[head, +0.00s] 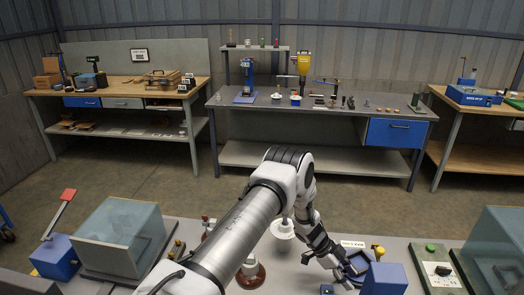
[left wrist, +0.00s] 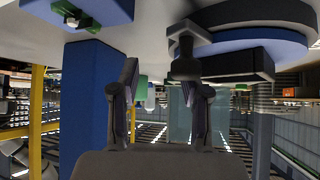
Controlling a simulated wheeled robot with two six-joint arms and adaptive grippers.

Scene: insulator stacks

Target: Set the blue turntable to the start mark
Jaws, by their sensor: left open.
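The blue turntable (head: 357,262) sits on the near bench, partly hidden by my left gripper (head: 343,276). In the left wrist view, which is upside down, the turntable (left wrist: 285,45) appears as a round blue disc with a dark part and a dark peg (left wrist: 185,62) at its side. My left gripper (left wrist: 158,88) is open there, its fingers apart with nothing visible held between them. One finger is close to the peg; I cannot tell whether they touch. I cannot make out the start mark. My right gripper is not in view.
A blue block (head: 385,280) stands right beside the turntable, with a yellow-topped item (head: 378,250) behind. A green-buttoned box (head: 437,268) is farther right. Clear covers (head: 120,237) stand toward both bench ends. Brown-based insulator pieces (head: 250,274) stand near my left arm.

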